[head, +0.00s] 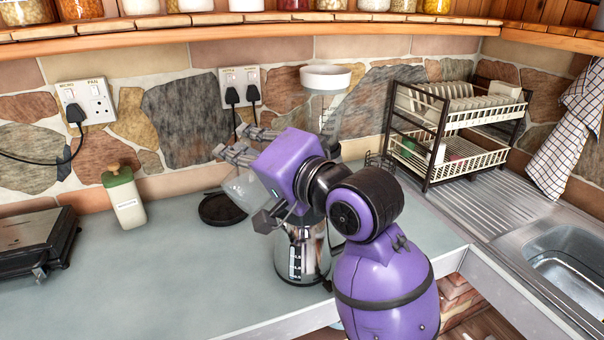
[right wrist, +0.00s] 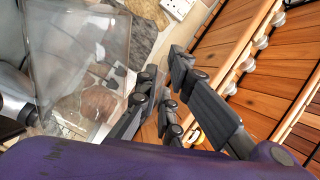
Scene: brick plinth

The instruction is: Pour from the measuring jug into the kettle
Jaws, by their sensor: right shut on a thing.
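The kettle (head: 306,258) stands upright on the grey worktop, steel with a dark marked strip. My right arm and gripper hide its upper part. The clear measuring jug (head: 243,190) is at my right gripper (head: 244,145), up and left of the kettle, and looks tilted. In the right wrist view the clear jug (right wrist: 80,65) fills the upper left, beside the dark fingers of my right gripper (right wrist: 168,80). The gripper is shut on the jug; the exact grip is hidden. I cannot tell whether liquid is flowing. My left gripper is not in view.
A round black base (head: 222,208) lies left of the kettle. A green-topped bottle (head: 124,197) and a dark appliance (head: 35,243) stand further left. A white-topped appliance (head: 325,78) stands behind my gripper. A dish rack (head: 455,120) and sink (head: 570,255) are right. The front-left worktop is clear.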

